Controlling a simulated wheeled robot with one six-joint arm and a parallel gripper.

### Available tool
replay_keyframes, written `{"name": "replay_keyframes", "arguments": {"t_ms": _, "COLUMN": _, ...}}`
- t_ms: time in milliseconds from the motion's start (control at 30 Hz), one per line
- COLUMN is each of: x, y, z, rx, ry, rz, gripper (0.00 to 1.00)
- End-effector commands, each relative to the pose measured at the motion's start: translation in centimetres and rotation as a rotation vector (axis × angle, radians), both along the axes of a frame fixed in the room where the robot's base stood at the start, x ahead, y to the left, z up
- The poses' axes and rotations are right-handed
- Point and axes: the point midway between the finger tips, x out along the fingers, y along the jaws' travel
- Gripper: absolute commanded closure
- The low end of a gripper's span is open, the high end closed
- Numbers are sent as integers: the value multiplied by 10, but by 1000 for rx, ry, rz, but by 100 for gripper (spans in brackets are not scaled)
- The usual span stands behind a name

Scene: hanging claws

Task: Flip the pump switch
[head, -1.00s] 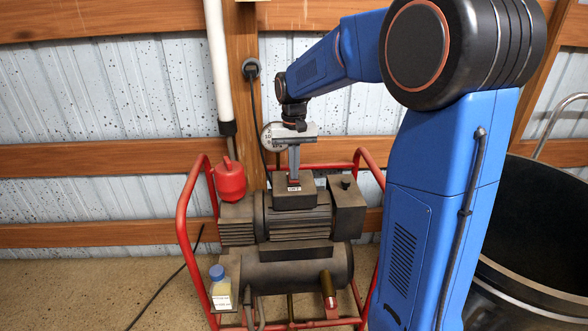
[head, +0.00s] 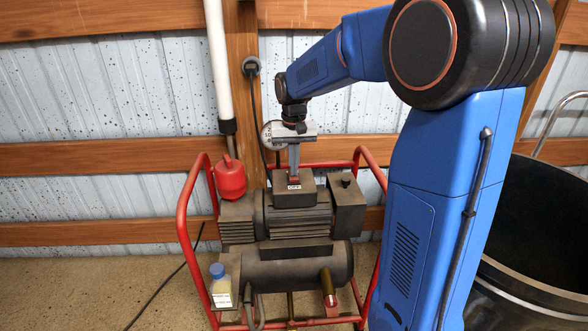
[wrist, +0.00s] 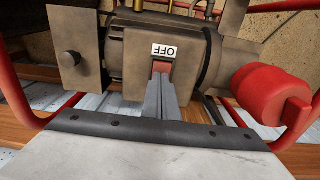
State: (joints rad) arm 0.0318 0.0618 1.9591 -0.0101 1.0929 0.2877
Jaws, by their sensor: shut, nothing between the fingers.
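The pump (head: 295,215) is a dark grey motor and tank in a red tube frame. Its switch box (head: 294,195) sits on top with a white OFF label (head: 294,187). In the wrist view the red switch (wrist: 162,67) shows just below the upside-down OFF label (wrist: 163,51). My gripper (head: 293,178) is shut and empty, pointing down at the switch. In the wrist view its closed fingertips (wrist: 161,80) are at the red switch and cover part of it. I cannot tell whether they press on it.
A red canister (head: 230,178) stands left of the switch box. The red frame (head: 186,230) rises on both sides. A bottle with a blue cap (head: 220,287) is at the lower left. A black tub (head: 535,230) stands at the right. A wall with wooden rails (head: 100,158) is behind.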

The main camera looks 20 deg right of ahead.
Motion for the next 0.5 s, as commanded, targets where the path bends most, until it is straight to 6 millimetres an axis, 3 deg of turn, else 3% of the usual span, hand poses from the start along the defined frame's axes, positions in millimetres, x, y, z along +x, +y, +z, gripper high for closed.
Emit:
{"name": "replay_keyframes", "arguments": {"t_ms": 333, "x": 2, "y": -1, "z": -1, "rx": -1, "ry": 0, "rz": 0, "gripper": 100}}
{"name": "replay_keyframes", "arguments": {"t_ms": 500, "x": 2, "y": -2, "z": 11, "rx": -1, "ry": -1, "rz": 0, "gripper": 100}}
